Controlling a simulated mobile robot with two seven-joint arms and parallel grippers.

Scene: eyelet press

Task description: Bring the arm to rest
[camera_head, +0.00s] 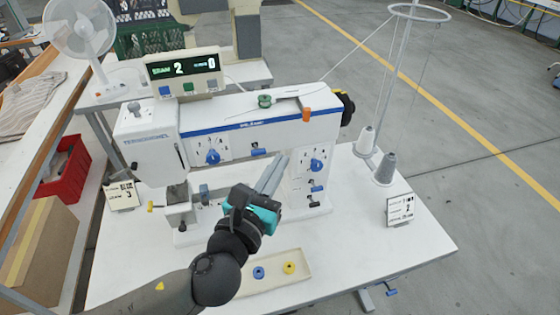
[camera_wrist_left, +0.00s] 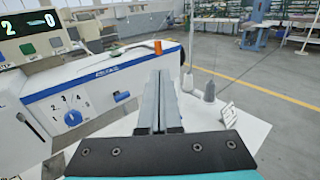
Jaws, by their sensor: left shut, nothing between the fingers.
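My left gripper (camera_head: 274,174) is shut and empty, in front of the machine's arm between its head and its right column. It also shows in the left wrist view (camera_wrist_left: 158,100), with both grey fingers together and pointing toward the machine. The white eyelet press (camera_head: 235,125) with a blue stripe stands on the white table (camera_head: 420,245); it also shows in the left wrist view (camera_wrist_left: 105,85). I cannot tell from these views whether the fingers touch the machine. My right gripper is not in view.
A shallow tray (camera_head: 298,281) with a blue and a yellow spool lies near my left forearm. Thread cones (camera_head: 384,168) and a stand are at right, by a small sign (camera_head: 400,209). A display (camera_head: 184,68) and fan (camera_head: 80,30) stand behind. A red bin (camera_head: 66,170) is at left.

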